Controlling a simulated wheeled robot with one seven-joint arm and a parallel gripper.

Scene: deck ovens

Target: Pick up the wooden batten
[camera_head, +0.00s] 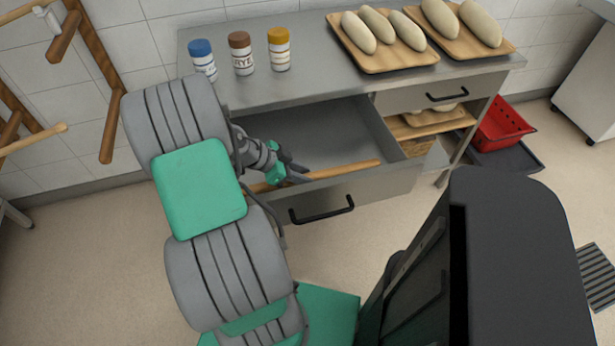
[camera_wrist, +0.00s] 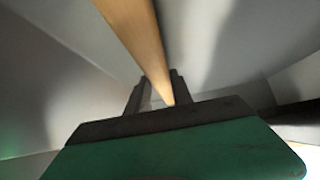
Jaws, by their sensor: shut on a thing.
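The wooden batten (camera_head: 343,170) is a long, light brown stick lying along the front side of the open drawer (camera_head: 335,118) in the head view. My gripper (camera_head: 294,177) reaches down into the drawer and is shut on the batten towards its left part. In the wrist view the batten (camera_wrist: 140,38) runs from the top edge down between the two dark fingers of my gripper (camera_wrist: 158,90). My arm and gripper hide part of the batten in the head view. I cannot tell whether it is lifted off the drawer floor.
The steel counter (camera_head: 305,82) above the drawer holds three jars (camera_head: 241,53) and wooden boards (camera_head: 380,60) with dough loaves. The drawer's front panel with its black handle (camera_head: 322,211) stands out towards me. A red crate (camera_head: 502,126) is at the right. Open floor lies in front.

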